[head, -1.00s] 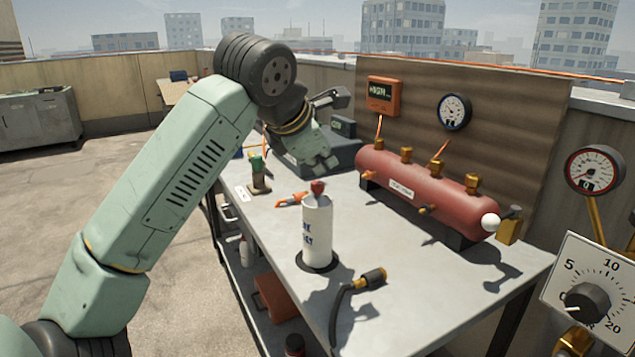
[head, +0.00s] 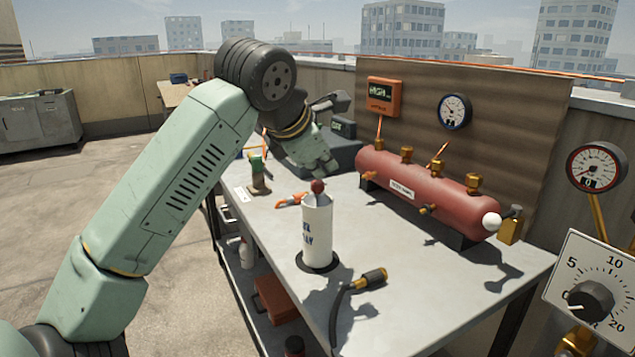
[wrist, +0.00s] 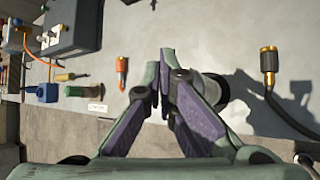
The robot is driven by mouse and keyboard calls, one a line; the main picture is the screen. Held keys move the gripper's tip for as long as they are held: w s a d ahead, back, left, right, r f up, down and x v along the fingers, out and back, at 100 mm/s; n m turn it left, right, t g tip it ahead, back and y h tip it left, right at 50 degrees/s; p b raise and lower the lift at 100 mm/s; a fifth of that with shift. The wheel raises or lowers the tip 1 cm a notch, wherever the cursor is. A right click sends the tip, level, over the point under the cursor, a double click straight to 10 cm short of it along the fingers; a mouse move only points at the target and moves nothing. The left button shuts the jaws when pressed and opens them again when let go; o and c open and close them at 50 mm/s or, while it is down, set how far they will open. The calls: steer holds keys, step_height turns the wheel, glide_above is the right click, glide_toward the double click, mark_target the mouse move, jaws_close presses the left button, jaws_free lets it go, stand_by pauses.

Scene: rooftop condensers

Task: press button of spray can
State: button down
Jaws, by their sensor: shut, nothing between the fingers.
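The spray can (head: 317,235) is a white upright cylinder with dark lettering, standing on a dark round base on the bench. Its red button (head: 317,187) sits on top. My gripper (head: 328,172) is shut and empty, its fingers pointing down just above the button in the head view. I cannot tell whether they touch it. The button is hidden there.
A red tank (head: 425,190) with brass fittings lies at the bench's back right. A black hose with a brass end (head: 370,279) lies right of the can, and an orange-tipped tool (head: 291,200) lies to its left.

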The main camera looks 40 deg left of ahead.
mark_target(321, 183)
steer(key=shift+f+b, duration=0.4)
steer(key=shift+f, duration=0.1)
stand_by(0.4)
steer(key=shift+r, duration=0.1)
steer(key=shift+r+p, duration=0.65)
steer(key=shift+r, duration=0.2)
steer(key=shift+r+p, duration=1.9)
steer(key=shift+r, duration=0.65)
